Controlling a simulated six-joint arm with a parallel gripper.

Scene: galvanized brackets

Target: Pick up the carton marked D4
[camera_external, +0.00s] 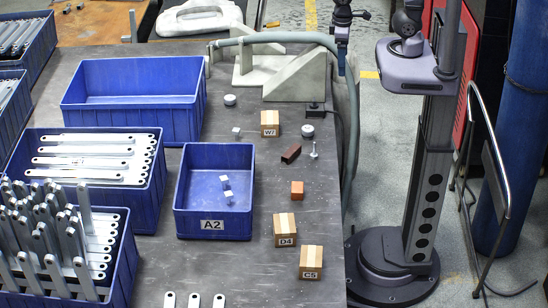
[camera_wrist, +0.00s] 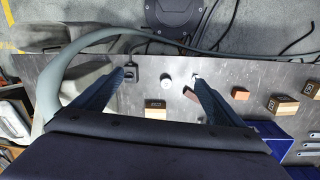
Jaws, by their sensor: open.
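The carton marked D4 (camera_external: 285,236) is a small tan box with a lighter tape stripe. It stands on the grey table, right of the blue bin labelled A2 (camera_external: 212,226). In the wrist view, a carton at the right (camera_wrist: 283,106) looks to be D4, though its label is too small to read. My gripper (camera_external: 341,50) is at the top of the external view, beyond the table's far right part and well away from D4. In the wrist view my gripper (camera_wrist: 163,76) has its fingers wide apart, with nothing held between them.
A carton marked C5 (camera_external: 311,265) stands close to D4, nearer the camera. An orange cube (camera_external: 297,189), a dark brown block (camera_external: 291,153) and a carton marked W-something (camera_external: 270,123) stand farther back. Blue bins of metal brackets (camera_external: 85,148) fill the left.

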